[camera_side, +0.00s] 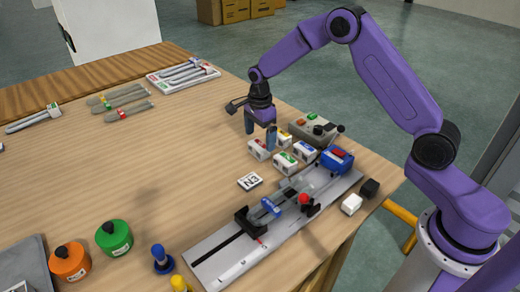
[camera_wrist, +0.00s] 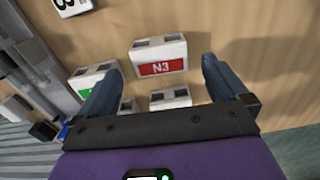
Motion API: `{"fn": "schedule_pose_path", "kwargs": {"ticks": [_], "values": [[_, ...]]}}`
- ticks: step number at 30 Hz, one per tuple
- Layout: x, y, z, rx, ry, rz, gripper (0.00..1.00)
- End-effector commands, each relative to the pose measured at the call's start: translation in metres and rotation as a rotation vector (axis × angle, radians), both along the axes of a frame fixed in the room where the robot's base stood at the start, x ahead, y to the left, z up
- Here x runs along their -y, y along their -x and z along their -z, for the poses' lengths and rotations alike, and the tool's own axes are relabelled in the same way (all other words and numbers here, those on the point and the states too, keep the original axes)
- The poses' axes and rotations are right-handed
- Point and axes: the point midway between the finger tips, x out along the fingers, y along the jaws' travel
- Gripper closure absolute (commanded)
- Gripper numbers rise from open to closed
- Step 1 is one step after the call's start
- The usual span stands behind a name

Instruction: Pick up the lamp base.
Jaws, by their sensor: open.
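Several small white blocks with coloured labels stand in a cluster, and they look like the lamp bases. The red-labelled block (camera_side: 258,149) is nearest my gripper (camera_side: 260,131). In the wrist view this red block (camera_wrist: 160,57) reads "N3" and lies just ahead of my open fingers (camera_wrist: 160,72), roughly centred between them. My gripper points down above the cluster, and its fingers are empty. The green-labelled block (camera_side: 285,162), blue-labelled block (camera_side: 305,151) and yellow-labelled block (camera_side: 283,138) are close by. Two blocks are partly hidden behind my gripper in the wrist view.
A grey rail fixture (camera_side: 215,258) runs along the front edge. A grey control box (camera_side: 315,130) stands behind the blocks. Green (camera_side: 114,237) and orange (camera_side: 70,262) containers stand at left front. The table's middle is clear.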

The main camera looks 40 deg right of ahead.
Motion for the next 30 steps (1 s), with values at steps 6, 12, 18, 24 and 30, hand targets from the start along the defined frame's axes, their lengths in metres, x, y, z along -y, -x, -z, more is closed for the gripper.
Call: {"fn": "schedule_pose_path", "kwargs": {"ticks": [6,12,18,24,30], "values": [[0.001,0.001,0.032,-0.004,0.001,0.000,0.00],[0.001,0.000,0.044,0.000,0.000,0.000,0.00],[0.001,0.000,0.044,0.000,0.000,0.000,0.00],[0.001,0.000,0.044,0.000,0.000,0.000,0.54],[0.001,0.000,0.043,0.000,0.000,0.000,0.54]]}}
